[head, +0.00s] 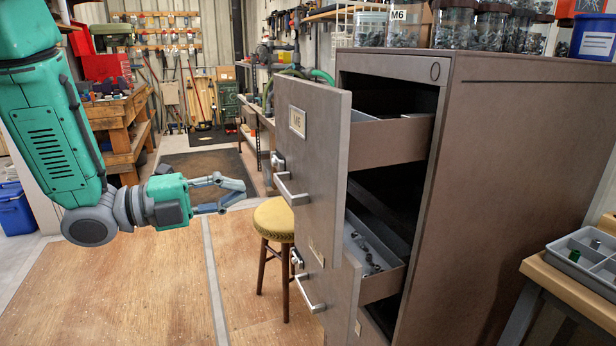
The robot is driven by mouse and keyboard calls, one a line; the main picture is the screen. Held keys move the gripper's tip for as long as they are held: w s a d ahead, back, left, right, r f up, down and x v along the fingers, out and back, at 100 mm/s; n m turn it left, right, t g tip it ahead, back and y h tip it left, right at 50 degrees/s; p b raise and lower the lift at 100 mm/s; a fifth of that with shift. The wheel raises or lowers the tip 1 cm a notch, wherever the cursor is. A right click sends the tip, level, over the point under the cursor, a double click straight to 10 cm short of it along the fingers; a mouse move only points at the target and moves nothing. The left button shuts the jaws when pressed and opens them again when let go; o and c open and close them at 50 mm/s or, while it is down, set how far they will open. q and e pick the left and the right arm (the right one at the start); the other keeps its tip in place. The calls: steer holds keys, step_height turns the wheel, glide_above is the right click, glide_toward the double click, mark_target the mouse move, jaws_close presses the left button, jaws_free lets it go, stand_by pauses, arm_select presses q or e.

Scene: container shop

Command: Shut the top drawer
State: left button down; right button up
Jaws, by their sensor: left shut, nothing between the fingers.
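A brown filing cabinet (515,170) stands at the right. Its top drawer (316,118) is pulled out, with a label marked M6 and a bar handle (291,189) on its front. The lower drawer (328,288) is also pulled out and holds several small metal parts. My left gripper (243,192) points right, in front of the top drawer and a little left of its handle, apparently not touching it. It is shut and empty. My right gripper is not in view.
A stool with a yellow seat (274,218) stands beside the drawers. Several jars (455,22) and a blue bin (594,38) stand on the cabinet. A grey tray (590,258) sits on a wooden bench at the right. Open floor (110,285) lies below my left arm.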

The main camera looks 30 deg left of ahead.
mark_target(313, 180)
arm_select(q)
steer(key=x, duration=1)
steer(key=shift+w, duration=0.15)
steer(key=shift+w+d+f, duration=0.1)
steer(key=shift+w+d, duration=0.15)
steer(key=shift+w, duration=0.3)
steer(key=shift+d, duration=0.4)
steer(key=shift+w, duration=0.1)
steer(key=b+x, duration=0.3)
steer(key=x, duration=1.4)
steer(key=shift+w+a, duration=0.15)
